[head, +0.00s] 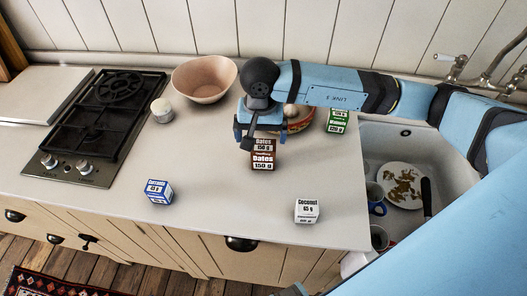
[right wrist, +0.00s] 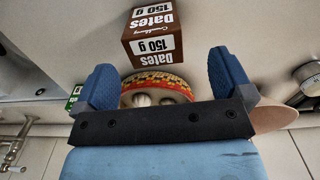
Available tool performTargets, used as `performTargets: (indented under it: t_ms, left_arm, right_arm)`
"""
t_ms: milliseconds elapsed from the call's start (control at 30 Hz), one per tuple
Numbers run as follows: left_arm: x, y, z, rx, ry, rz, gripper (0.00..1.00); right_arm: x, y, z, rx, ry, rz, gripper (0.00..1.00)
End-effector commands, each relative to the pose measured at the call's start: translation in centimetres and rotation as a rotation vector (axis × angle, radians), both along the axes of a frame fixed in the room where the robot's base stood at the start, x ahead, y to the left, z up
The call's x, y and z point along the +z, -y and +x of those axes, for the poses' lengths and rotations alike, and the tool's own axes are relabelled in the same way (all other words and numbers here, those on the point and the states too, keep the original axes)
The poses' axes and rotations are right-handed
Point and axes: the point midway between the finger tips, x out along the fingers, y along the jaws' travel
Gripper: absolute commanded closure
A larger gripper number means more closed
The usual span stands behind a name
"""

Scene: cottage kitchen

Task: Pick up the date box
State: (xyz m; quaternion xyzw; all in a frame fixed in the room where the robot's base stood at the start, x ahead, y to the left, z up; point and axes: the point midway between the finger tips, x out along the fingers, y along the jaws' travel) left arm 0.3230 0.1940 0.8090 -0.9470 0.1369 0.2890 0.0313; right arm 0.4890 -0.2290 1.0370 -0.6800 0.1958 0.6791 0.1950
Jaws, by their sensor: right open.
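The date box (head: 263,159) is a brown carton with a white "Dates 150 g" label, standing on the countertop near the middle. It also shows in the right wrist view (right wrist: 152,35), beyond the fingers and near the top. My right gripper (head: 257,134) is open and empty, just above and behind the box in the head view. In the right wrist view its blue fingers (right wrist: 163,80) are spread apart and the box is not between them. The gripper hides a small part of the box's top in the head view. My left gripper is not in view.
A patterned bowl (head: 300,122) with pale round items stands behind the gripper. A green box (head: 338,120), a coconut box (head: 307,210) and a blue currants box (head: 158,191) stand around. A pinkish bowl (head: 204,78), a white jar (head: 161,110), the stove (head: 95,125) and the sink (head: 385,140) flank the counter.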

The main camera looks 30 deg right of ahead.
Motion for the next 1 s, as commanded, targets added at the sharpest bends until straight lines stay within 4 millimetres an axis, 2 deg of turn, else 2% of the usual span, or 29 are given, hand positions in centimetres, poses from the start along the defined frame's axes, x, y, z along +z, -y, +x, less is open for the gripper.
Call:
performTargets:
  t_ms: [100,267,600,867,1000]
  left_arm:
    - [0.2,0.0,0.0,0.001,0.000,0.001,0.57]
    - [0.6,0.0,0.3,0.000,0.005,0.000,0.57]
    - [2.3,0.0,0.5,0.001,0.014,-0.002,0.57]
    - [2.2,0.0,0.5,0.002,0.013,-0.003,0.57]
    - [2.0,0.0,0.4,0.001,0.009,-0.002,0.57]
  right_arm:
    - [-1.3,0.0,0.0,-0.001,-0.001,0.001,0.02]
    - [-2.3,0.1,-0.1,-0.001,-0.001,0.001,0.02]
    - [-6.7,0.5,-0.5,-0.001,-0.001,0.001,0.02]
    - [-7.0,0.5,-0.4,-0.001,0.001,0.000,0.02]
    - [-7.0,0.5,-0.4,-0.001,0.001,0.001,0.32]
